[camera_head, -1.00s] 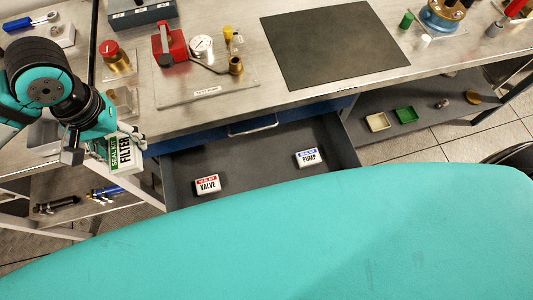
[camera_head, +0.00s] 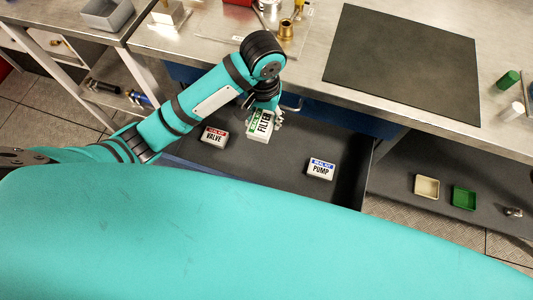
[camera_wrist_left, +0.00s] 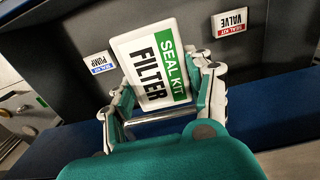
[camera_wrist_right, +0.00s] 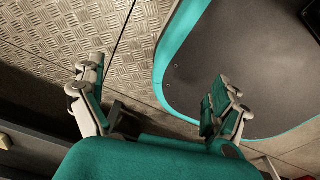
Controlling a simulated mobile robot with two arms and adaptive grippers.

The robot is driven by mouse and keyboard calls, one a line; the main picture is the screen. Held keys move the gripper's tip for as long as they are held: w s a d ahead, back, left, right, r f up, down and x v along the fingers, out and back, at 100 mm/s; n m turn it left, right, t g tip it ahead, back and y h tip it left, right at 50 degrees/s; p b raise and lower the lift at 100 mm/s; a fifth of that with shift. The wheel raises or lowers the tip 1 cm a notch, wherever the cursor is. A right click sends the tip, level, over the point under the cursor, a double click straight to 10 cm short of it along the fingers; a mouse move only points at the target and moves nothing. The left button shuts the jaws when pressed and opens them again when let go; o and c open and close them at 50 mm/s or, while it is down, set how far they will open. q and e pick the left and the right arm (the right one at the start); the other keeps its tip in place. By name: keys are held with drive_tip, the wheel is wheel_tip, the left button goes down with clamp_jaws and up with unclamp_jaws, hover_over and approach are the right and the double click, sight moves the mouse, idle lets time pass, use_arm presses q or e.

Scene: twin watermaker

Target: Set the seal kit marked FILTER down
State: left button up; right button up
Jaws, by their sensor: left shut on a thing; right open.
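The FILTER seal kit (camera_head: 260,126) is a white box with a green band. My left gripper (camera_head: 270,112) is shut on it and holds it over the open grey drawer (camera_head: 265,172). In the left wrist view the FILTER kit (camera_wrist_left: 155,65) sits between the two fingers. The VALVE seal kit (camera_head: 214,137), with a red band, and the PUMP seal kit (camera_head: 321,169), with a blue band, lie in the drawer on either side of it. I cannot tell whether the FILTER kit touches the drawer floor. My right gripper (camera_wrist_right: 155,95) is open and empty above the floor.
The metal workbench (camera_head: 310,75) with a dark mat (camera_head: 400,65) stands above the drawer. A beige tray (camera_head: 427,187) and a green tray (camera_head: 463,197) lie on the lower shelf at right. Drawer floor between VALVE and PUMP is partly clear.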

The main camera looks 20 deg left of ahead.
use_arm(q)
wheel_tip(320, 180, down, 10)
drive_tip(key=b, duration=0.2)
hover_over(265, 159)
wheel_tip(265, 159, down, 9)
drive_tip(key=shift+r, duration=0.1)
wheel_tip(265, 159, down, 4)
drive_tip(key=shift+r+b, duration=0.1)
drive_tip(key=shift+b, duration=0.35)
drive_tip(key=shift+f, duration=0.45)
use_arm(e)
drive_tip(key=f, duration=0.3)
drive_tip(key=d+f, duration=0.1)
drive_tip(key=shift+s+f, duration=0.2)
drive_tip(key=shift+s, duration=0.05)
drive_tip(key=shift+d, duration=0.15)
use_arm(q)
drive_tip(key=o, duration=1.2)
drive_tip(key=shift+f, duration=0.1)
use_arm(e)
drive_tip(key=shift+d, duration=0.25)
